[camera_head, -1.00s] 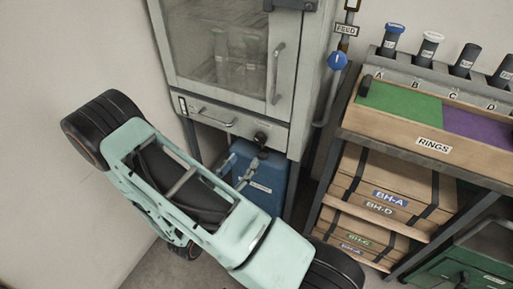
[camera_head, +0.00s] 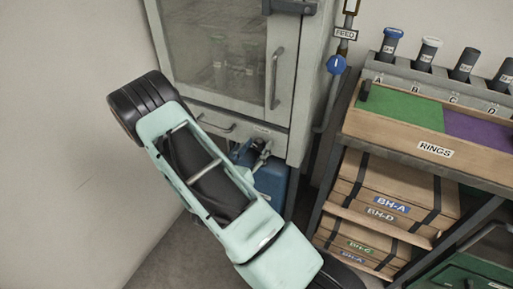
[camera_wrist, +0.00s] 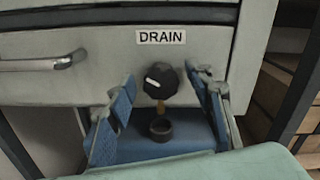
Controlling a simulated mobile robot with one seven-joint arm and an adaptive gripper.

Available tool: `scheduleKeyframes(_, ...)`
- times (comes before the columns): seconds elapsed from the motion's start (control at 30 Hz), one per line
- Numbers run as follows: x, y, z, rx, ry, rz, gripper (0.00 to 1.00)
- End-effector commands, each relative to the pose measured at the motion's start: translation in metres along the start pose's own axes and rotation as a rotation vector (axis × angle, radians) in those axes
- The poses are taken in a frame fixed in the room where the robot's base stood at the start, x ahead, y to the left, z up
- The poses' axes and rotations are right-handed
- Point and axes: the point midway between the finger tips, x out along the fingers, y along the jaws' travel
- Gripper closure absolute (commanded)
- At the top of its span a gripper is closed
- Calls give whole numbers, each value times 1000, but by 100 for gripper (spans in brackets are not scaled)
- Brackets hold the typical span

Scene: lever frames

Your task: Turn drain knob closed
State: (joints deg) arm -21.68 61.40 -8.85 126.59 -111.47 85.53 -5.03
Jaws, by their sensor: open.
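The drain knob (camera_wrist: 160,80) is black, round and ribbed, with a white mark on its face. It sits under the DRAIN label (camera_wrist: 161,37) on the cabinet's lower front. My gripper (camera_wrist: 163,98) is open, with one blue-padded finger on each side of the knob, apart from it. A brass-coloured stem and a dark round opening (camera_wrist: 161,129) show below the knob in the wrist view. In the head view my gripper (camera_head: 252,150) is small beside the cabinet's lower front, and the knob is hard to make out there.
The grey cabinet (camera_head: 290,75) has a glass door and a drawer handle (camera_wrist: 45,64) left of the knob. A blue container (camera_head: 272,181) stands below. A rack with a RINGS tray (camera_head: 400,130) and boxes stands close on the right. A bare wall is at left.

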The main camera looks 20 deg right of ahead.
Motion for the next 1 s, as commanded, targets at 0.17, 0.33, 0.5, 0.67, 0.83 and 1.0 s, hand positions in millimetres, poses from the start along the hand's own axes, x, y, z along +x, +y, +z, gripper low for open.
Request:
scheduleKeyframes(0.17, 0, 0, 0, 0, 0, 0, 67)
scheduleKeyframes(0.33, 0, 0, 0, 0, 0, 0, 85)
scheduleKeyframes(0.5, 0, 0, 0, 1, 0, 0, 94)
scheduleKeyframes(0.67, -1, 0, 0, 20, 0, 0, 94)
scheduleKeyframes(0.83, -1, 0, -1, 87, 0, 0, 94)
scheduleKeyframes(1.0, -1, -1, -1, 208, 1, -1, 94)
